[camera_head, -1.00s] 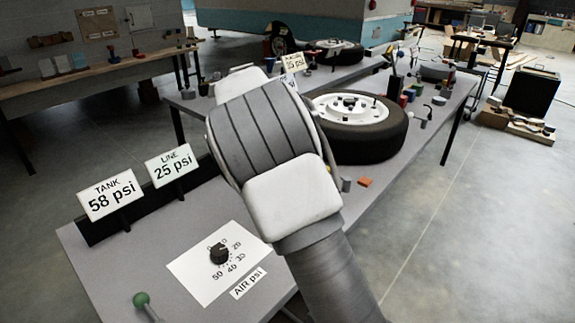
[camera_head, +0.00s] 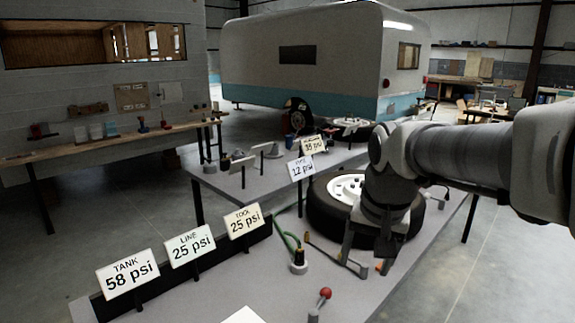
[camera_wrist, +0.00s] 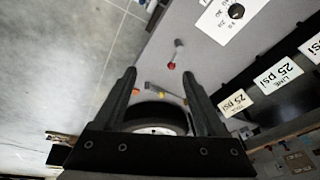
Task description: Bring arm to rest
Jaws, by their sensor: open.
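My arm (camera_head: 465,155) reaches in from the right side of the head view and bends down at the wrist. My gripper (camera_head: 365,268) points down over the bench, in front of the tire. In the wrist view my gripper (camera_wrist: 158,74) is open, with its two dark fingers apart and nothing held between them. The tire (camera_head: 330,208) with a white rim lies flat on the bench, partly hidden behind my wrist. It also shows beyond the fingers in the wrist view (camera_wrist: 155,112).
A red-knobbed lever (camera_head: 325,293) stands close to the gripper on the near bench. Signs reading tank 58 psi (camera_head: 128,275), line 25 psi (camera_head: 190,244), tool 25 psi (camera_head: 244,221) stand along the bench's left edge. A green hose (camera_head: 286,232) lies behind. Open floor (camera_head: 500,270) is at right.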

